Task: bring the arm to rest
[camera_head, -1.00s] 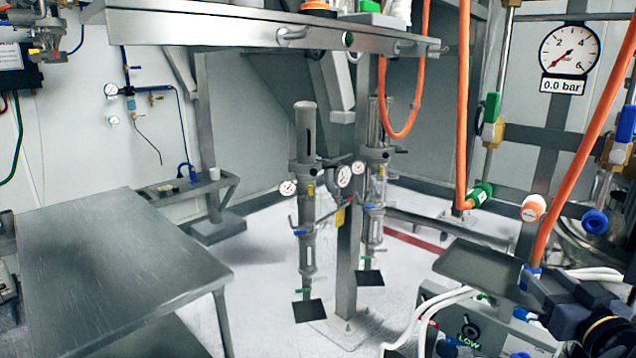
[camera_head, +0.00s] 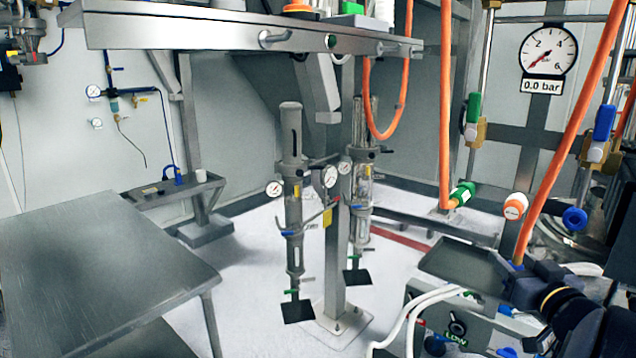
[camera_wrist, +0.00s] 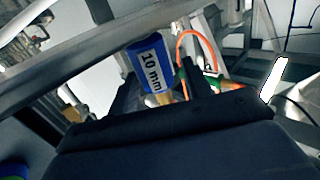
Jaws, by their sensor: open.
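My arm shows as dark links at the lower right of the head view, running off the picture edge; its gripper cannot be made out clearly there. In the wrist view my gripper (camera_wrist: 135,88) is a dark body across the lower half with dark upright fingers, and it is open. A blue piece labelled "10 mm" (camera_wrist: 148,68) shows beyond the gripper body. I see no clear contact between it and the fingers, and its lower end is partly hidden.
A bare metal table (camera_head: 95,265) stands at left. An overhead shelf (camera_head: 215,33) crosses the top. Sifter columns (camera_head: 292,190) stand mid-floor. An orange hose (camera_head: 575,130) and a control box (camera_head: 455,320) with white hoses are close to my arm. A gauge (camera_head: 548,50) reads 0.0 bar.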

